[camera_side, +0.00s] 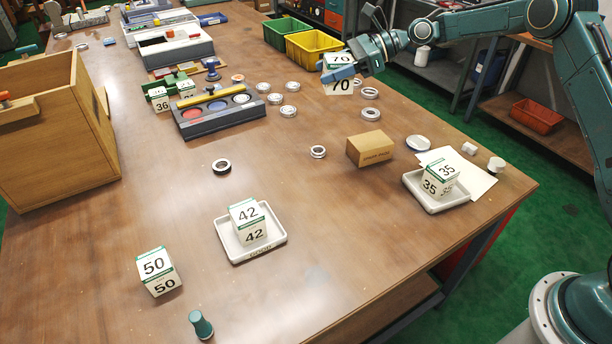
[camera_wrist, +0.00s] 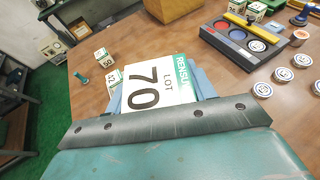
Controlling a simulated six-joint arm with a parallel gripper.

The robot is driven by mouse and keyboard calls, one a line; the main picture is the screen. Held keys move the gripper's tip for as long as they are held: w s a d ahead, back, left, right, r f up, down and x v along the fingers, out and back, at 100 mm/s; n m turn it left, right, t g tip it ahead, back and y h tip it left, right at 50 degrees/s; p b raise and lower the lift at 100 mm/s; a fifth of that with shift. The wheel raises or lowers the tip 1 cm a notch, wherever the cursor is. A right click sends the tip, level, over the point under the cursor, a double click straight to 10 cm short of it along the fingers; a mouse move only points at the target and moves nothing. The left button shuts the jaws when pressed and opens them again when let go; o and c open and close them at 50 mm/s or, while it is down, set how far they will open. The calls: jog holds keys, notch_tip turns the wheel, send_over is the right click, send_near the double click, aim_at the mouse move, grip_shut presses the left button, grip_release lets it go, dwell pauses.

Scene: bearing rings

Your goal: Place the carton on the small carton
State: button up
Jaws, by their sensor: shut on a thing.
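My gripper (camera_side: 345,73) is at the far right of the table, shut on a white carton with a green band marked 70 (camera_side: 340,87), which it holds up; the same carton fills the middle of the wrist view (camera_wrist: 150,88). Similar cartons are marked 42 (camera_side: 250,222), on a white tray (camera_side: 224,236) at front centre; 35 (camera_side: 437,180), on another white tray (camera_side: 412,186) at right; and 50 (camera_side: 156,270), on bare wood at front left. Smaller-looking cartons, one marked 36 (camera_side: 160,101), stand at the back left. I cannot tell which is the small carton.
A brown cardboard box (camera_side: 369,148) stands beside the right tray. Several bearing rings lie about, one dark-edged (camera_side: 221,166). A grey rack (camera_side: 220,117) and a wooden crate (camera_side: 55,130) stand left. A green stamp (camera_side: 201,324) is at the front. The table's middle is mostly clear.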

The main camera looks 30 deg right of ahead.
jog(key=s+d+r+m+t+h, duration=0.1)
jog(key=d+r+m+t+h, duration=0.25)
jog(key=d, duration=0.85)
send_over(365, 139)
jog(key=shift+m+t+y, duration=0.25)
jog(key=shift+m+y, duration=0.1)
notch_tip(365, 139, down, 17)
jog(key=shift+r, duration=0.2)
jog(key=shift+a, duration=0.1)
jog(key=shift+f, duration=2.15)
jog(key=shift+f, duration=0.1)
jog(key=o, duration=1.4)
jog(key=shift+f, duration=0.15)
jog(key=shift+o, duration=0.2)
